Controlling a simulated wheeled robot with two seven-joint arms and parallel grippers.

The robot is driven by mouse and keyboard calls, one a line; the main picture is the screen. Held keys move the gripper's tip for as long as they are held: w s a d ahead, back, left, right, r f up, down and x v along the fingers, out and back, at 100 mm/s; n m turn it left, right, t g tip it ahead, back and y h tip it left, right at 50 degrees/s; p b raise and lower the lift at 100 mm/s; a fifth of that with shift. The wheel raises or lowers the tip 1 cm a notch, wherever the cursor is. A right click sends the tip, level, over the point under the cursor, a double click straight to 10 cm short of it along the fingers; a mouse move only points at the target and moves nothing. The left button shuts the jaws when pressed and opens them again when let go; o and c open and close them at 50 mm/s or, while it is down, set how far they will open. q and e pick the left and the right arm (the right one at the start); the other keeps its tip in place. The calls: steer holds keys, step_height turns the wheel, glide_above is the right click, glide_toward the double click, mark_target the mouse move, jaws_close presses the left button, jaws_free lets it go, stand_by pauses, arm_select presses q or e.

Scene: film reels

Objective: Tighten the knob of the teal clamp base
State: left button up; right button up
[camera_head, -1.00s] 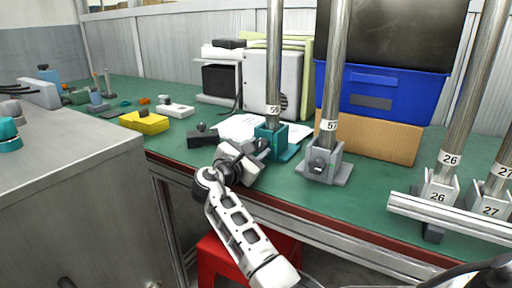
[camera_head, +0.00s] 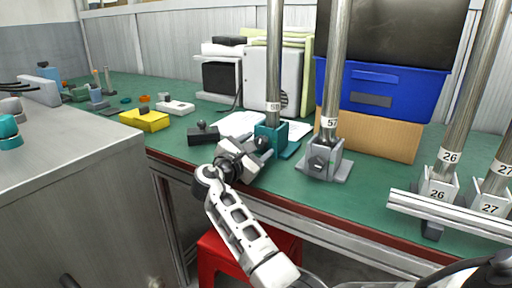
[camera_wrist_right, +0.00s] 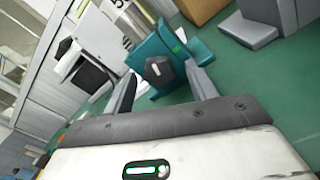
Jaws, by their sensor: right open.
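The teal clamp base (camera_head: 283,143) stands on the green bench top and holds an upright metal pole (camera_head: 273,60). In the right wrist view the teal base (camera_wrist_right: 150,50) shows its dark knob (camera_wrist_right: 158,69) on the near face. My right gripper (camera_head: 259,146) is in front of the base in the head view. In the wrist view its two fingers (camera_wrist_right: 163,88) are apart, one on each side of the knob, with a gap to it. I cannot tell whether they touch the base. In the head view the gripper hides the knob. My left gripper is not in view.
A grey clamp base (camera_head: 324,163) with a pole marked 57 stands close on the right. A black block (camera_head: 203,135) and a yellow block (camera_head: 144,120) lie to the left. A blue bin (camera_head: 377,95) stands behind on a cardboard box. A red stool (camera_head: 222,255) is below the bench edge.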

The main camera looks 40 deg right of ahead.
arm_select(q)
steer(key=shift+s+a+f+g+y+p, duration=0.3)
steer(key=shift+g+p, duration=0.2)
steer(key=shift+p, duration=0.75)
arm_select(e)
steer(key=v, duration=1.6)
